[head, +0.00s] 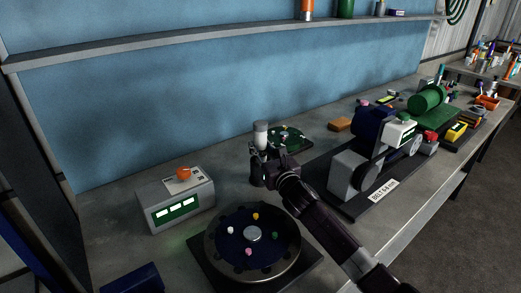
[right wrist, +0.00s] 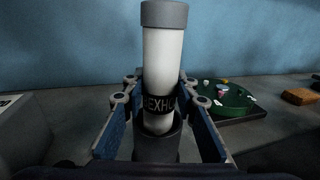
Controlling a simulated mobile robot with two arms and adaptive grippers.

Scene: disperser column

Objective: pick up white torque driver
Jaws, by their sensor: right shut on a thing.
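The white torque driver (head: 261,134) appears as an upright white cylinder with a grey cap. It stands near the middle of the bench in the head view. In the right wrist view the torque driver (right wrist: 163,62) rises between the fingers, with dark band lettering partly readable. My right gripper (head: 262,158) is shut on it, with one blue-padded finger on each side in the right wrist view (right wrist: 160,108). Its lower end is in or behind a dark round piece, so I cannot tell whether it touches the bench. My left gripper is not in view.
A round dark disc (head: 218,241) with coloured pegs lies in front of the gripper. A grey box (head: 177,211) with a green display stands left. A green round tray (head: 287,139) is just behind. A belt machine (head: 349,174) stands close on the right.

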